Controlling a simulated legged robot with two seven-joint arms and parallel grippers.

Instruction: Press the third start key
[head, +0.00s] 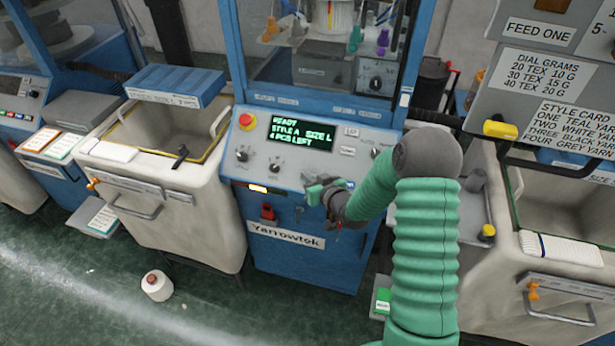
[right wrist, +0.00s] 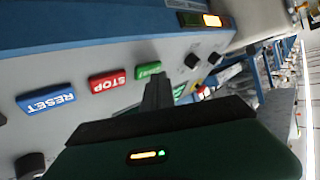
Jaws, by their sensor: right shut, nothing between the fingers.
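The knitting machine in the middle of the head view has a grey control panel (head: 325,140) with a lit display (head: 300,134) reading READY, STYLE A, SIZE L, 4 PCS LEFT. My right gripper (head: 312,190) is shut and empty at the panel's lower front edge. In the right wrist view, its closed fingers (right wrist: 158,92) point at the green start key (right wrist: 148,69) and overlap its near side. I cannot tell whether they touch it. Beside that key are a red STOP key (right wrist: 108,80) and a blue RESET key (right wrist: 46,101). My left gripper is not in view.
An amber lamp (head: 258,189) glows on the panel's front edge. A red emergency button (head: 247,121) sits at the panel's upper left. White bins (head: 215,205) stand on both sides.

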